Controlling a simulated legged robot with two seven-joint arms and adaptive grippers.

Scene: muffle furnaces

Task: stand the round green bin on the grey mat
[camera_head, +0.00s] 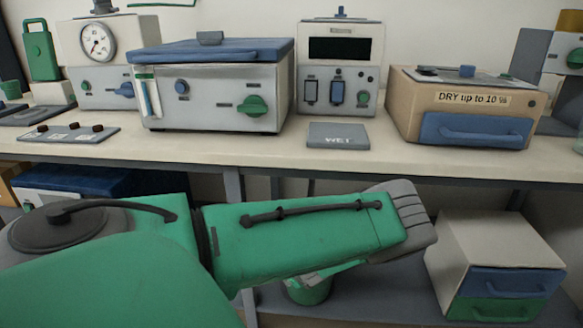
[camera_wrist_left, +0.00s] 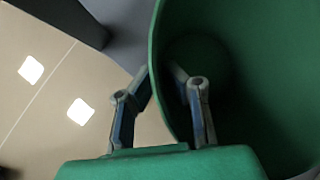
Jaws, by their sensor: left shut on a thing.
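My left gripper (camera_wrist_left: 162,85) is shut on the rim of the round green bin (camera_wrist_left: 240,60) in the left wrist view. One finger is outside the bin's wall and the other inside it. The bin's open inside faces the camera and looks empty and dark. In the head view my green left arm crosses the lower middle and hides its fingers. A green rounded part, seemingly the bin (camera_head: 308,290), shows below the arm, under bench height. My right gripper is not in view.
On the bench, a blue-lidded furnace (camera_head: 215,90) stands left of the mat and a tan box (camera_head: 465,105) marked "DRY" right of it. A control unit (camera_head: 340,70) is behind. The bench's front edge (camera_head: 400,172) lies above my arm. A drawer box (camera_head: 495,265) stands lower right.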

